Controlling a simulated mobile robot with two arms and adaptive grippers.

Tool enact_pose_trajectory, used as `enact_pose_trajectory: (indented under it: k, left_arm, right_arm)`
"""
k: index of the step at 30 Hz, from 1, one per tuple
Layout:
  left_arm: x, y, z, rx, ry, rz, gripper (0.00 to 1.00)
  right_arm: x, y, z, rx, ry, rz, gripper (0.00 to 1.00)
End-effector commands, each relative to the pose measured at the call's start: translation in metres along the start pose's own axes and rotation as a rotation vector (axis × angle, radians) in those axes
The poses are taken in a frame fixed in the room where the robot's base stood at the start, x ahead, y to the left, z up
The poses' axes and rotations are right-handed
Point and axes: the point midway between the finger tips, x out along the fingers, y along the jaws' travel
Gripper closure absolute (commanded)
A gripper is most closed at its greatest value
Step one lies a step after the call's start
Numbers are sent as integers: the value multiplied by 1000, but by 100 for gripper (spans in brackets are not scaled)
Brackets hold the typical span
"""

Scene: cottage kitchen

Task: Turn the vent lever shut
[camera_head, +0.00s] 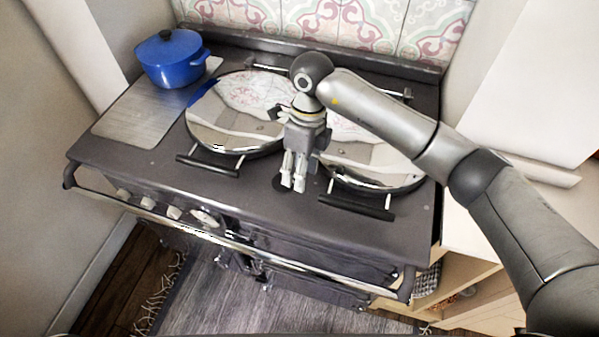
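The vent lever does not show clearly. A small dark round piece (279,184) on the range top, between the two lid handles, is partly hidden behind my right gripper (293,184). I cannot tell whether this piece belongs to the vent lever. My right gripper points down over the front middle of the range top (262,213), between the two chrome lids. Its fingers are close together with a narrow gap; whether they hold or touch anything cannot be made out. My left gripper is out of view.
The left chrome lid (225,125) and right chrome lid (375,165) flank my gripper, with dark handles at the front. A blue lidded pot (172,62) stands at the back left.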

Motion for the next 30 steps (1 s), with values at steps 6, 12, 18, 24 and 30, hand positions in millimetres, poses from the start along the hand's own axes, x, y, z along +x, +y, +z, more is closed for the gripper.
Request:
enact_pose_trajectory:
  k: [6, 12, 18, 24, 30]
  left_arm:
    - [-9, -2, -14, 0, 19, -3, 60]
    - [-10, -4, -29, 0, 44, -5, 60]
    - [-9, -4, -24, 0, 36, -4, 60]
    - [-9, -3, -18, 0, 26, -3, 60]
    - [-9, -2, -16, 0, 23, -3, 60]
  right_arm:
    - [24, 1, 0, 0, 1, 2, 54]
    - [31, 0, 0, 0, 0, 0, 54]
    - [30, 0, 0, 0, 0, 0, 60]
    - [30, 0, 0, 0, 0, 0, 85]
    - [30, 0, 0, 1, 0, 0, 100]
